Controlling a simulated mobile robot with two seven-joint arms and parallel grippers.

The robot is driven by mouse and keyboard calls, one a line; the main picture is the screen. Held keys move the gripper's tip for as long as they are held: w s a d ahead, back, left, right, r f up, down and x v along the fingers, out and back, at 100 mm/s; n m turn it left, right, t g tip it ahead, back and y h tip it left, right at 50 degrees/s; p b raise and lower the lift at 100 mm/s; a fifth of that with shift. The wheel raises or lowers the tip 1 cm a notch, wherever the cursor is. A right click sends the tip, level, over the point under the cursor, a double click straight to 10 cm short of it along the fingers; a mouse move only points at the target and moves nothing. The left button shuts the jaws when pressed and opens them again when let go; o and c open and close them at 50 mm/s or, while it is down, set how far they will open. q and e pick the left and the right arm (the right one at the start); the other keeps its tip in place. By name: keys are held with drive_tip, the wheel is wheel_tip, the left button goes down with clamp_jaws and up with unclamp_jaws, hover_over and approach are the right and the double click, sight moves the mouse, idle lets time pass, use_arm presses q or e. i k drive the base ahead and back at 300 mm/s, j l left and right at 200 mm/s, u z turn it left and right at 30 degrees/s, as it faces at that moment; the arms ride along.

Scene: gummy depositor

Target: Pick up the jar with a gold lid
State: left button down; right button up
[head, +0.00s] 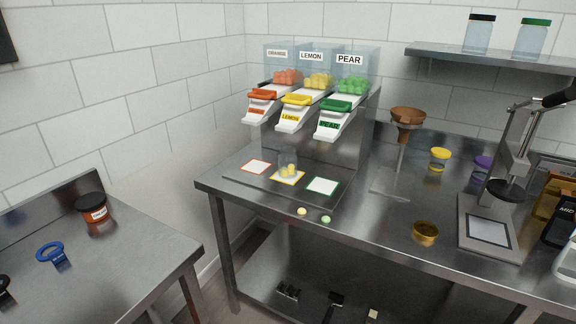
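A round gold piece (425,232) lies on the steel table right of centre, near the front. It looks like a gold lid; I cannot tell whether a jar is under it. An open clear jar (288,164) with yellow gummies in it stands on the yellow-edged card below the lemon dispenser. No lid shows on it. Neither of my grippers is in this view.
The orange, lemon and pear dispensers (311,82) stand at the back. A press (490,225) stands at right, and a brown funnel (407,116) behind. Jars with black (479,35) and green lids (532,39) stand on the shelf. A dark-lidded jar (93,211) is on the left table.

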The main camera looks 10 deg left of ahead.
sight(287, 157)
drive_tip(key=i+l, duration=0.2)
drive_tip(key=i, duration=0.35)
drive_tip(key=i+l, duration=0.2)
drive_tip(key=i, duration=0.4)
